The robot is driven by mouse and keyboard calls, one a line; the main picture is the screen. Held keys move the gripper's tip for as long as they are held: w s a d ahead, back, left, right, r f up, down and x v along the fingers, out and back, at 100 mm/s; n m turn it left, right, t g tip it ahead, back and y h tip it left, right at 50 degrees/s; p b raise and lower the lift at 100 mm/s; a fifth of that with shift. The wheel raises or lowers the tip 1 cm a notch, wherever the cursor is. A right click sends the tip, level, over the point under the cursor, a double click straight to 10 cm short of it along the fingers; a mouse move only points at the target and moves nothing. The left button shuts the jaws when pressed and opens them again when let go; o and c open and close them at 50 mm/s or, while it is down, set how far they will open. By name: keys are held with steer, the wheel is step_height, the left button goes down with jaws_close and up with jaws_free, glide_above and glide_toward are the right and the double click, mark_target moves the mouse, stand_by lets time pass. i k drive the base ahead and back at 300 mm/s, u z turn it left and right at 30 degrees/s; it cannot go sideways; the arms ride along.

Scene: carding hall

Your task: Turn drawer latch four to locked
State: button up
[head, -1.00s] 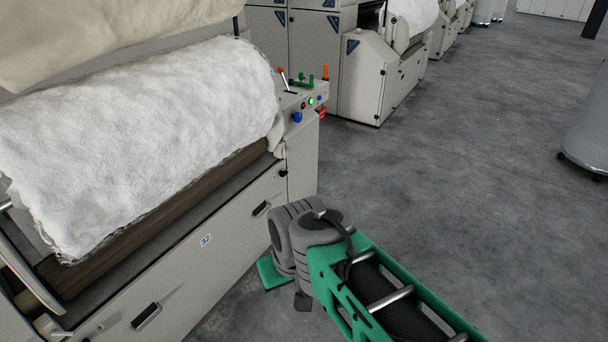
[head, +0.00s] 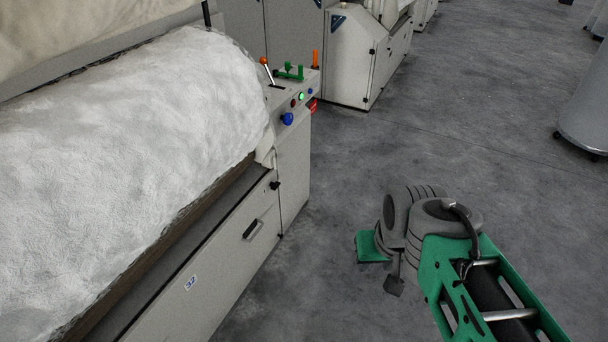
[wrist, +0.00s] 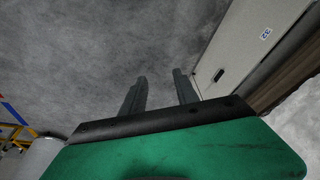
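The machine's long grey drawer front (head: 215,262) carries a small label reading 32 (head: 190,283). A dark recessed handle (head: 253,229) sits to the right of that label, and a small black knob (head: 275,185) sits near the drawer's upper right corner. I cannot tell which of these, if either, is latch four, or how it is set. My gripper (wrist: 160,76) has its two dark fingers apart with nothing between them. It is over the floor, clear of the drawer.
A white fibre roll (head: 130,150) lies above the drawer. A control panel (head: 293,95) with an orange-knobbed lever, coloured buttons and green and orange parts stands at the machine's end. Another grey machine (head: 345,60) is behind. A grey can (head: 590,110) stands at right. The floor between is clear.

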mark_target(274, 185)
steer(key=u, duration=0.2)
steer(key=i, duration=0.85)
steer(key=u, duration=0.4)
steer(key=k, duration=0.5)
steer(key=z, duration=1)
steer(key=i, duration=0.85)
steer(key=u, duration=2.4)
